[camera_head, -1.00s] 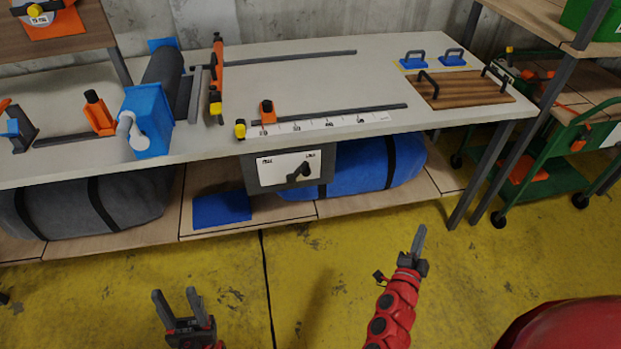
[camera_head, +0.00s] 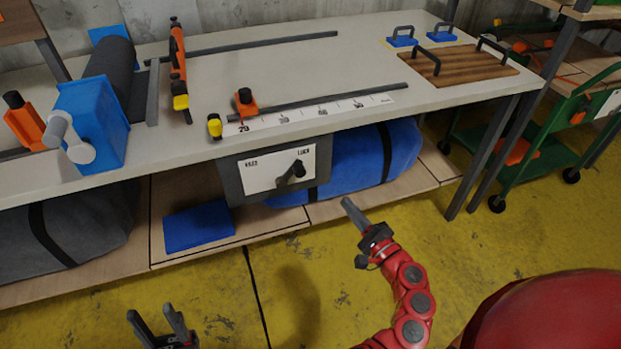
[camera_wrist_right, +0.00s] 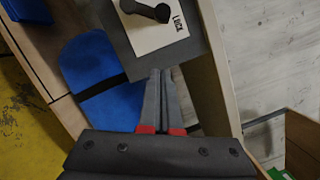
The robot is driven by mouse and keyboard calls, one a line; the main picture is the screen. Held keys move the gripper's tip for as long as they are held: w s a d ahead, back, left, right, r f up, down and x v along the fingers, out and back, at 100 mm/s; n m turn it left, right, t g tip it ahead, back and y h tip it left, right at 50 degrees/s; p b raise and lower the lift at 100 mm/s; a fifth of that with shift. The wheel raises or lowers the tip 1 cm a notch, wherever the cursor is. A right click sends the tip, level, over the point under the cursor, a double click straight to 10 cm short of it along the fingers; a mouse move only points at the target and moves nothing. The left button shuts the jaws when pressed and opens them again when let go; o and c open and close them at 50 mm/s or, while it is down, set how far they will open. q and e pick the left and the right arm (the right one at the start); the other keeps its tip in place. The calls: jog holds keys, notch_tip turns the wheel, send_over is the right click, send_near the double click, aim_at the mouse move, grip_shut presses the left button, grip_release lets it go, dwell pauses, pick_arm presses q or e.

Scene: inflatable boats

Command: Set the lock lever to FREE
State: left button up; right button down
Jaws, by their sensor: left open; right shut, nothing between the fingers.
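The black lock lever (camera_head: 291,174) sits on a white plate (camera_head: 258,172) on a dark box under the bench's front edge. Its knob end points up and right, toward the label LOCK at the plate's right. The left label is hard to read. In the right wrist view the lever (camera_wrist_right: 146,11) is at the top, beside LOCK. My right gripper (camera_head: 347,203) is shut and empty, below and right of the lever, apart from it; its fingers (camera_wrist_right: 161,72) also show in the wrist view. My left gripper (camera_head: 152,314) is open and empty at the bottom left, far from the lever.
The bench top (camera_head: 235,75) overhangs the lever box. A rolled blue bundle (camera_head: 360,160) lies behind and right of the box on the low shelf, and a blue flat piece (camera_head: 198,227) lies left of it. The yellow floor in front is clear.

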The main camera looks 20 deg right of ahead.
aim_at(290, 177)
dwell(0.3)
jog(key=w+a+r, duration=0.3)
jog(key=w+a, duration=0.3)
jog(key=w, duration=0.3)
jog(key=shift+w, duration=0.2)
dwell(0.4)
jog(key=shift+a+r+n+p, duration=0.15)
jog(key=shift+r+n+p, duration=0.05)
jog(key=shift+n+p, duration=0.2)
